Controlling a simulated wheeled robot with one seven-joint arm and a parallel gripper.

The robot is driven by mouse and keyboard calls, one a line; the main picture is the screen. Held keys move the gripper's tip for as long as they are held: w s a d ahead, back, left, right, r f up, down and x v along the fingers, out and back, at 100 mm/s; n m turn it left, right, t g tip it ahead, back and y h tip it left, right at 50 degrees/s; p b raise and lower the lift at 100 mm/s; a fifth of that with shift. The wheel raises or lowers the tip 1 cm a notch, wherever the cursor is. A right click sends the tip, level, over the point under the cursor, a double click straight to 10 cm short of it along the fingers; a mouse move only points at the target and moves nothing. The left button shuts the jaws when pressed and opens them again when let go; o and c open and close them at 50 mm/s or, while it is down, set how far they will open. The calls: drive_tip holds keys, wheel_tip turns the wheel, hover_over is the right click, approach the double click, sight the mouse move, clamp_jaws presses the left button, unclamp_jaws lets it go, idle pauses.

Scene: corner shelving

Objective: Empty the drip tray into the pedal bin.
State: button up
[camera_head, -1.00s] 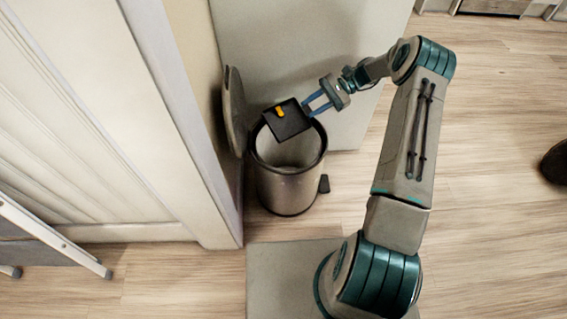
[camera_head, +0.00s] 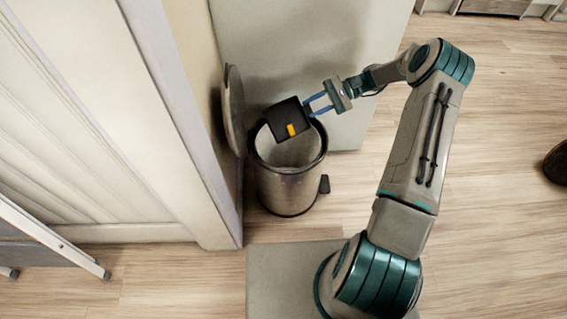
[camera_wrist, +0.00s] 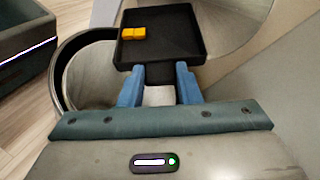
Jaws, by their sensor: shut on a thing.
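The black drip tray (camera_head: 287,113) is held over the open mouth of the pedal bin (camera_head: 285,190), tilted toward the bin in the head view. An orange-yellow block (camera_head: 292,129) lies at the tray's lower edge. In the wrist view the tray (camera_wrist: 165,45) shows its raised rim, with the yellow piece (camera_wrist: 134,33) at its left side; it looks like two blocks side by side. My gripper (camera_head: 312,106) has its blue fingers shut on the tray's near edge; they also show in the wrist view (camera_wrist: 160,80). The bin's lid (camera_head: 235,110) stands open against the wall.
The bin's pedal (camera_head: 324,184) sticks out at its right. A pale panelled door or wall (camera_head: 100,120) is close on the left. A step ladder (camera_head: 50,235) stands at lower left. The wooden floor (camera_head: 500,200) at right is largely clear.

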drive_tip(key=shift+s+d+f+n+t+y+b, duration=0.1)
drive_tip(key=shift+f+n+t+y+b, duration=0.25)
drive_tip(key=shift+n+b, duration=0.3)
drive_tip(key=shift+r+n+y+b, duration=0.2)
drive_tip(key=shift+n+y+b, duration=0.1)
drive_tip(key=shift+n, duration=0.25)
drive_tip(key=shift+s+f+n+t+y+b, duration=0.1)
drive_tip(key=shift+n+t+y+b, duration=0.2)
drive_tip(key=shift+n+b, duration=0.35)
drive_tip(key=shift+s+f+n+t+y+b, duration=0.15)
drive_tip(key=shift+n+y+b, duration=0.2)
drive_tip(key=shift+n+b, duration=0.3)
drive_tip(key=shift+f, duration=0.1)
